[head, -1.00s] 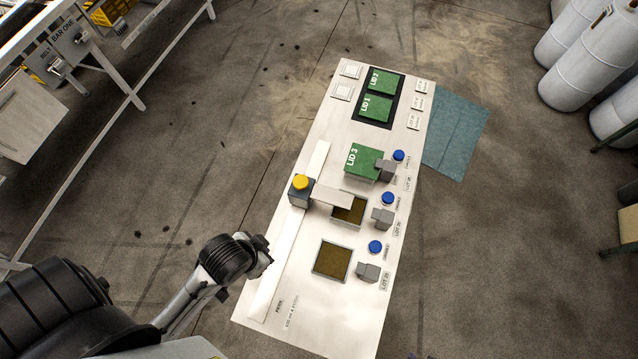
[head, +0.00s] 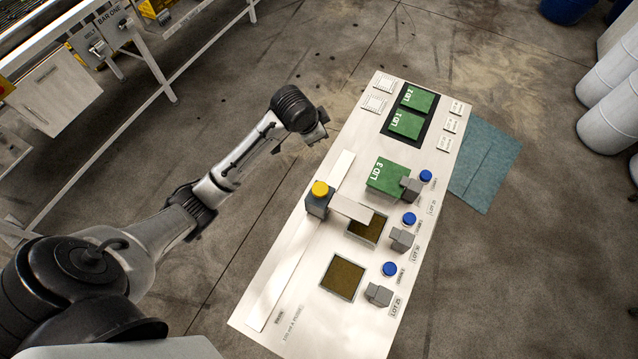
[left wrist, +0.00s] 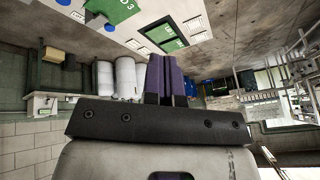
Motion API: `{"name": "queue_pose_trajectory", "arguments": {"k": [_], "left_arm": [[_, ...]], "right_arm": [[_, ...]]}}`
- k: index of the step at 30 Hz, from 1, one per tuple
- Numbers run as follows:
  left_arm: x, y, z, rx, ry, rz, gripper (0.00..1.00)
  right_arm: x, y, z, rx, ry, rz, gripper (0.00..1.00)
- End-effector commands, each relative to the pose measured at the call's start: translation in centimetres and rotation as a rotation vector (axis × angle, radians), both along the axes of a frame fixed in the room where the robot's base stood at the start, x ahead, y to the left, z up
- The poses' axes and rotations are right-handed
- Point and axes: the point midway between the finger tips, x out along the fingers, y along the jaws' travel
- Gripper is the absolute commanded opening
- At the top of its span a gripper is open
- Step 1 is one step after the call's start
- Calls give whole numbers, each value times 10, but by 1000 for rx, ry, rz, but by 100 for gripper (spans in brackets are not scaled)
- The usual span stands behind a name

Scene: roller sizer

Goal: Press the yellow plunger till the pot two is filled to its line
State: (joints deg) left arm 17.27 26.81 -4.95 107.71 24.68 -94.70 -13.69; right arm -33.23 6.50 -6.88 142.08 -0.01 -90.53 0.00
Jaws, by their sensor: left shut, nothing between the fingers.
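The yellow plunger (head: 320,188) sits on a grey block on the pale rail of the white board (head: 300,283). A flat spout (head: 351,207) reaches from the block over the middle pot (head: 365,230), which holds brown material; its fill line is too small to make out. My left gripper (head: 322,130) is beyond the plunger, above the board's left edge and clear of it. In the left wrist view its purple fingers (left wrist: 166,60) are together and empty. My right gripper is not in view.
The near pot (head: 343,277) is open and brown inside. A green LID 3 (head: 384,176) covers the far pot position; LID 1 (head: 405,125) and LID 2 (head: 417,99) lie beyond. Blue buttons (head: 409,219) and grey blocks (head: 402,240) line the right side.

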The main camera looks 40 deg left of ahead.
Motion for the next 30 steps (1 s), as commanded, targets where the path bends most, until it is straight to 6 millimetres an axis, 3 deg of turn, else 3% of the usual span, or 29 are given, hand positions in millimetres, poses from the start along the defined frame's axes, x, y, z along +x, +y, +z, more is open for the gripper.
{"name": "queue_pose_trajectory", "arguments": {"k": [1, 3, 7, 16, 30], "left_arm": [[-6, 8, -25, -13, 100, -68, 0], [-14, 8, -50, -51, 198, -198, 0], [-26, 2, -72, -103, 280, -430, 0], [-35, -8, -74, -72, 266, -794, 0], [-36, -8, -74, -40, 250, -887, 0]], "right_arm": [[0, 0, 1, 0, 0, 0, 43], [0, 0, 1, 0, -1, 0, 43], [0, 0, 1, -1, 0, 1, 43], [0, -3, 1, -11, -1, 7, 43], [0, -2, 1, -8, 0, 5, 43]]}}
